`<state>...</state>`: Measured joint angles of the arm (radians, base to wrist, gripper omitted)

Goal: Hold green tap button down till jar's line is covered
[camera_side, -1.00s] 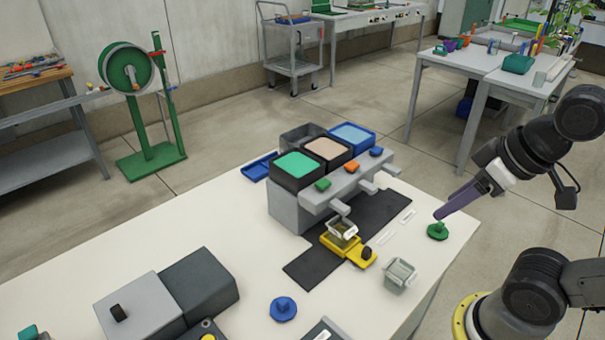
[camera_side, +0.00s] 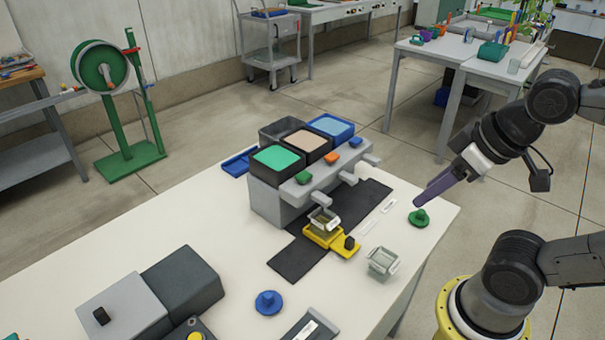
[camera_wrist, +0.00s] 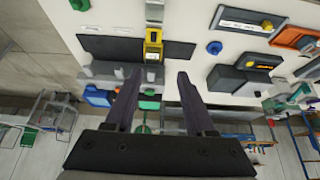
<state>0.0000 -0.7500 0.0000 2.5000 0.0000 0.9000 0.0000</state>
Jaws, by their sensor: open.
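The green tap button (camera_side: 303,177) is on the grey tap block (camera_side: 330,177), in front of the green-topped tank (camera_side: 278,159). A clear jar (camera_side: 323,219) stands at the yellow holder (camera_side: 345,248) below the green button's spout; its line and fill level are too small to read. My gripper (camera_side: 418,202) is open and empty, in the air, apart from the tap button. Its fingers also show in the wrist view (camera_wrist: 158,76), spread and pointing toward the tap block. The yellow holder (camera_wrist: 153,45) shows beyond the fingertips there.
A second clear jar (camera_side: 382,261), a green knobbed piece (camera_side: 419,217) and a blue one (camera_side: 268,302) sit on the white table. Orange (camera_side: 331,158) and blue (camera_side: 355,142) buttons sit beside the green one. Grey and dark boxes (camera_side: 183,283) stand at the front left.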

